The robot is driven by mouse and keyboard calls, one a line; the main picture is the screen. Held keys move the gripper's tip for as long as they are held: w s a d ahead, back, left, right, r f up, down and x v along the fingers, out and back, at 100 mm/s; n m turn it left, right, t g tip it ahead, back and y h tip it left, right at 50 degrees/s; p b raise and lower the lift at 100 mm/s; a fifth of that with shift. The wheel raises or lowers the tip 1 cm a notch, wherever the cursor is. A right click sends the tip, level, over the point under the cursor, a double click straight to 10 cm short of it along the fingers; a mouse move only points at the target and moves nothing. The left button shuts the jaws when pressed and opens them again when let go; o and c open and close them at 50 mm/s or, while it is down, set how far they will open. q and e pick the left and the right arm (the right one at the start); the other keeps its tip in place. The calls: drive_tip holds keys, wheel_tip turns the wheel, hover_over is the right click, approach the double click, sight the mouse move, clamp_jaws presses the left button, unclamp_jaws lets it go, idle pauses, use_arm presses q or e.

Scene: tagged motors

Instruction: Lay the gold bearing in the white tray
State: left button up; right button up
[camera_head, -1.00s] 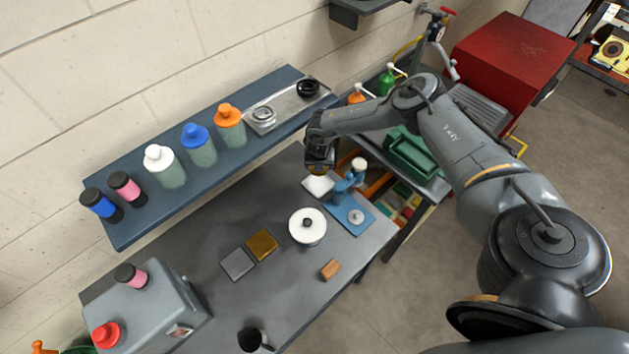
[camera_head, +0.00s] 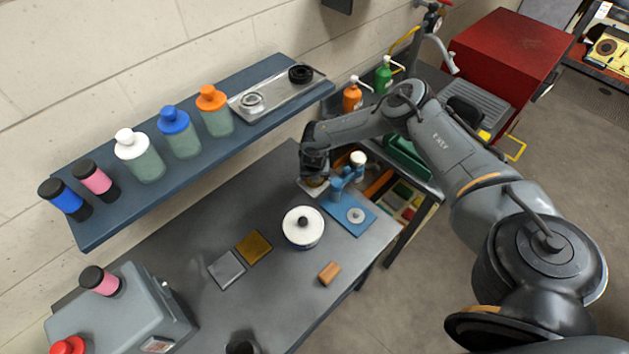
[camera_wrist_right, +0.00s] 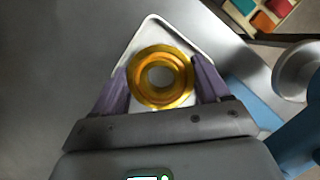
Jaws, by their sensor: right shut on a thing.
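The gold bearing (camera_wrist_right: 141,78) is a ring with a hole, seen face-on between the two fingers of my right gripper (camera_wrist_right: 161,82) in the right wrist view. The gripper is shut on it. The white tray (camera_wrist_right: 166,28) shows behind the bearing in that view, with its corner and rim visible beyond the ring. In the head view my right gripper (camera_head: 314,180) is low over the white tray (camera_head: 319,191) and covers most of it. I cannot tell whether the bearing touches the tray. My left gripper is not in view.
A blue fixture (camera_head: 347,205) stands close to the right of the tray. A white round pot (camera_head: 303,228) is in front, with gold (camera_head: 253,247) and grey plates (camera_head: 226,270) and an orange-brown block (camera_head: 329,273) nearby. A shelf with bottles (camera_head: 180,133) runs behind.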

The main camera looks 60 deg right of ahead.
drive_tip(key=shift+f, duration=0.4)
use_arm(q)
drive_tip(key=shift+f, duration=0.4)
use_arm(e)
drive_tip(key=shift+r, duration=0.1)
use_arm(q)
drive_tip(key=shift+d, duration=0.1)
use_arm(e)
drive_tip(key=shift+d+f+b, duration=0.1)
drive_tip(key=shift+f+b, duration=0.2)
drive_tip(key=shift+f, duration=0.35)
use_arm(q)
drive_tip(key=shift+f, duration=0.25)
use_arm(e)
drive_tip(key=o, duration=1)
